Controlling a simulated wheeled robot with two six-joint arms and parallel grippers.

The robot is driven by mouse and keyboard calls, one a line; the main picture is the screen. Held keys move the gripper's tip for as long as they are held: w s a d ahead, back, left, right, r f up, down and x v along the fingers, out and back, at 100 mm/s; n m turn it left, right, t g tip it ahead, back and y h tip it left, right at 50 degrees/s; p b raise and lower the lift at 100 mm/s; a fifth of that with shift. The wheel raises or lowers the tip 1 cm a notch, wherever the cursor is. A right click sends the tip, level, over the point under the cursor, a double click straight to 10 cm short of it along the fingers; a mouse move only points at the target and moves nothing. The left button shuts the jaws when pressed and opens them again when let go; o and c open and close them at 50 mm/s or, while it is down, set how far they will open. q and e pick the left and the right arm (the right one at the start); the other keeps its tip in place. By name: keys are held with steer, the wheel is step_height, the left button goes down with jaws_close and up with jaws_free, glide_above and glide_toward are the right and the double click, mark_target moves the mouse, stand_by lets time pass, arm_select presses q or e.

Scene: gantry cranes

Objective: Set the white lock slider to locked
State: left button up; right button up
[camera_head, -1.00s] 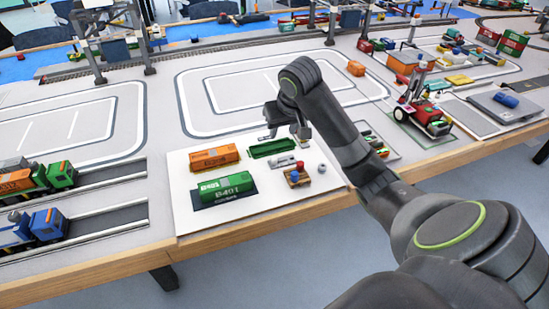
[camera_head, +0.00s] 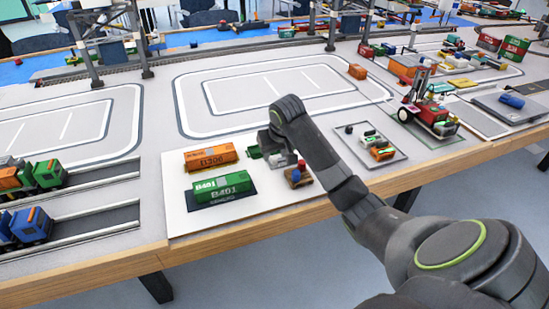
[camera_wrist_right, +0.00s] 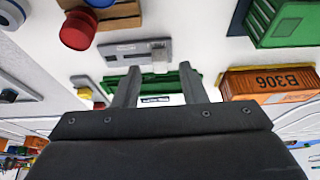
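The white lock slider (camera_wrist_right: 160,58) shows in the wrist view near the right end of a grey lock plate (camera_wrist_right: 122,51) on the white board. My right gripper (camera_wrist_right: 160,75) is open, with one finger on each side of the slider in that view and a gap between them. I cannot tell whether a finger touches it. In the head view my right gripper (camera_head: 278,148) is over the back right part of the board, and its wrist hides much of the lock. My left gripper is in neither view.
An orange B306 container (camera_head: 210,157) and a green B401 container (camera_head: 222,187) lie left of my right gripper. A green tray (camera_wrist_right: 180,82) lies beside the lock. A brown block with red and blue knobs (camera_head: 298,175) is close on the right.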

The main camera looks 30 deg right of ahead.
steer(key=shift+x, duration=1.05)
steer(key=shift+r, duration=0.1)
jaws_close()
